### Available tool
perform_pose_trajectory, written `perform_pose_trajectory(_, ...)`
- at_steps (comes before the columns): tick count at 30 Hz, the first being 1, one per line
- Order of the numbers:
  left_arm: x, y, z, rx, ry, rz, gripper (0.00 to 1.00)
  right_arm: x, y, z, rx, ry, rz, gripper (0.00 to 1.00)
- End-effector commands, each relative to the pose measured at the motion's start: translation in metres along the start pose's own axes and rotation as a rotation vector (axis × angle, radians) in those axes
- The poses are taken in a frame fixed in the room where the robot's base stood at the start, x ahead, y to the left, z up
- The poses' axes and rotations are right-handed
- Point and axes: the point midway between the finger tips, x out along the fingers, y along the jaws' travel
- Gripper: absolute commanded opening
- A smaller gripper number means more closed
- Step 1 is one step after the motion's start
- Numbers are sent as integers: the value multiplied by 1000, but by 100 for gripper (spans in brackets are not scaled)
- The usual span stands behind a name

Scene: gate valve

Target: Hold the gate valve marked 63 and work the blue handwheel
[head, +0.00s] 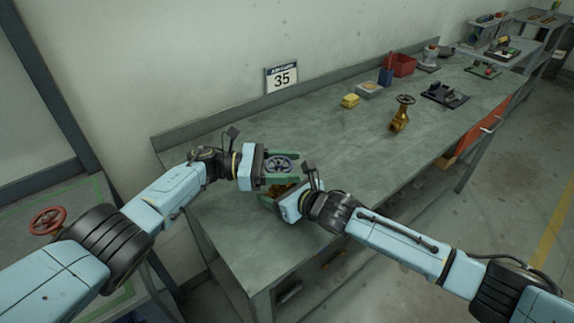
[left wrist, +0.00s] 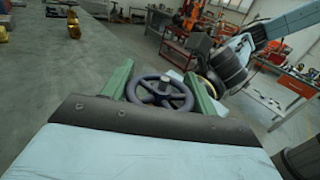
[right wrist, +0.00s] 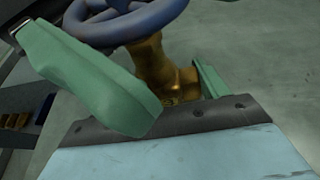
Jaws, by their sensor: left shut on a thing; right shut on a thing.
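The blue handwheel (head: 279,164) sits on top of a brass gate valve (right wrist: 150,62) near the front left end of the workbench. My left gripper (head: 281,168) has its green fingers on either side of the handwheel and is shut on it; the wheel also shows between them in the left wrist view (left wrist: 160,92). My right gripper (head: 279,194) is shut on the brass body below the wheel, seen between its fingers in the right wrist view. The body is mostly hidden in the head view. I cannot read a 63 on it.
A second brass valve (head: 400,116) with a dark handwheel stands farther along the workbench (head: 330,150). Beyond are a yellow block (head: 350,100), a red bin (head: 402,65) and dark fixtures. A red handwheel (head: 47,220) is at left. A wall sign (head: 282,78) reads 35.

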Motion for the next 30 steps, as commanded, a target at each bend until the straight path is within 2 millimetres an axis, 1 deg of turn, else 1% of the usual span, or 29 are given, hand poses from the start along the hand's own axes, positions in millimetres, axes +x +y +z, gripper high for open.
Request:
perform_pose_trajectory(1, -2, 0, -3, -5, 6, 4, 35, 0, 4, 0, -4, -2, 7, 33)
perform_pose_trajectory(12, -2, 0, -3, -7, 5, 2, 35, 0, 4, 0, -3, -2, 7, 33)
perform_pose_trajectory(13, -2, 0, -3, -7, 5, 2, 62, 0, 4, 0, -3, -2, 7, 33)
perform_pose_trajectory(17, -2, 0, -2, -6, 4, 0, 79, 0, 3, 0, -1, -1, 5, 33)
perform_pose_trajectory(18, -1, 0, -2, -5, 3, 0, 80, 0, 3, 0, -1, -1, 5, 33)
perform_pose_trajectory(26, -2, 0, -1, -3, 1, -2, 80, 0, 1, 0, 0, 0, 2, 33)
perform_pose_trajectory(29, -9, 0, -1, -3, 1, -1, 80, 0, 1, 0, 1, 0, 1, 33)
perform_pose_trajectory(30, -14, 0, -1, -4, 1, 0, 80, 0, 0, 0, 1, 0, 1, 33)
